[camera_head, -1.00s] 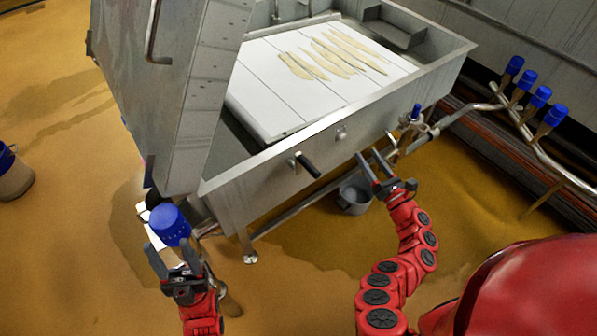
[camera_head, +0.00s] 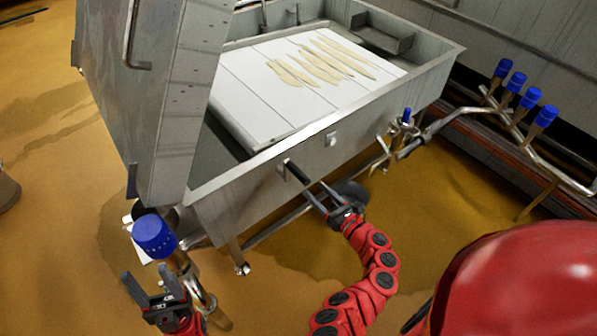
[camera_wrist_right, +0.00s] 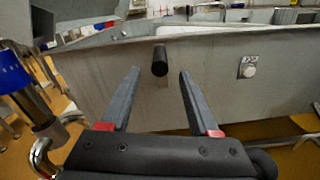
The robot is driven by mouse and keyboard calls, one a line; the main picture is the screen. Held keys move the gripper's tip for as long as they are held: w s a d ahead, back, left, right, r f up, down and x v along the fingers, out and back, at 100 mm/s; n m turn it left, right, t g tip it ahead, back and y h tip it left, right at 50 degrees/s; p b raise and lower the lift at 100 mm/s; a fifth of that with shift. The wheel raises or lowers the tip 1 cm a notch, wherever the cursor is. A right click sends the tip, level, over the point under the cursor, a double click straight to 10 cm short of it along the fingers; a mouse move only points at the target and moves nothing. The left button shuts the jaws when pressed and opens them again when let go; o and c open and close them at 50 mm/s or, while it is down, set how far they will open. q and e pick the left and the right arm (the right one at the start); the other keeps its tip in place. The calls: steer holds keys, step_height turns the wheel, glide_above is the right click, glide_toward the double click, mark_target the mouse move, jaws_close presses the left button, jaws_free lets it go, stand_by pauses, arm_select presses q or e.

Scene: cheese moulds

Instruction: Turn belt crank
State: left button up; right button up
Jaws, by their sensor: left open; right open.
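The belt crank has a black handle (camera_head: 297,172) sticking out from the front wall of the steel vat. In the right wrist view the black handle (camera_wrist_right: 160,61) shows nearly end-on, ahead of the fingertips and between their lines. My right gripper (camera_head: 313,194) is open and empty, with its fingertips close to the handle; I cannot tell whether they touch. Its two fingers also show spread in the right wrist view (camera_wrist_right: 158,80). My left gripper (camera_head: 143,278) is open and empty at the lower left, below a blue-capped valve (camera_head: 154,236).
The vat (camera_head: 262,163) holds a white belt (camera_head: 256,70) with pale strips on it. A tall steel cover (camera_head: 145,90) stands at its left. Several blue-capped valves (camera_head: 515,82) line pipes at the right.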

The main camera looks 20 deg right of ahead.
mark_target(299, 174)
steer(key=x, duration=0.9)
steer(key=shift+f, duration=0.15)
steer(key=shift+c, duration=0.2)
jaws_close()
stand_by(0.9)
